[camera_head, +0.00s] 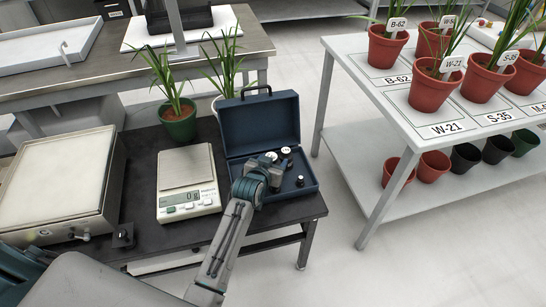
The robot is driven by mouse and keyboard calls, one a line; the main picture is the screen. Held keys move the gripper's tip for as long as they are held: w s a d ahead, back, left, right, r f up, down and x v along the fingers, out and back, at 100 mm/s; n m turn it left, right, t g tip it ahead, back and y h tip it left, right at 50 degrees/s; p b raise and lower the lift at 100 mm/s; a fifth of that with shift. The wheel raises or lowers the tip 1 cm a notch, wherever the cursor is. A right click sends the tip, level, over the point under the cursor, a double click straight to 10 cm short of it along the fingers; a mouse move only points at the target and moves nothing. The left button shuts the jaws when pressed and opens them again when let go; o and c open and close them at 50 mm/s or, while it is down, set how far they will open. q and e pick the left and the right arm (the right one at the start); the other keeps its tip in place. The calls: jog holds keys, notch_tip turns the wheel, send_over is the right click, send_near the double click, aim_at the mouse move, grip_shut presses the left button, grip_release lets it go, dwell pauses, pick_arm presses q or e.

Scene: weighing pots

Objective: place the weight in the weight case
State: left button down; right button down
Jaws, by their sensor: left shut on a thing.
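The weight case (262,120) is a dark blue box with its lid open, standing on the dark table to the right of the scale. Small weights with pale tops show inside it, such as one weight (300,181) near the front right. My left gripper (272,160) reaches over the left part of the case, its fingers low near the weights. It is shut on a weight, which its own fingers mostly hide. I cannot tell whether that weight touches the case floor. My right gripper is out of view.
The digital scale (187,168) reads 0 g and its pan is empty. A larger flat platform (58,185) stands at the left. A potted plant (179,121) stands behind the scale. A white rack (395,105) with labelled pots is at the right.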

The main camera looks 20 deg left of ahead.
pick_arm(q)
jog(key=shift+w+f, duration=0.1)
jog(key=c, duration=0.8)
grip_release()
jog(key=shift+f, duration=0.3)
jog(key=shift+o, duration=1.2)
jog(key=shift+s+r, duration=0.1)
jog(key=shift+s, duration=0.1)
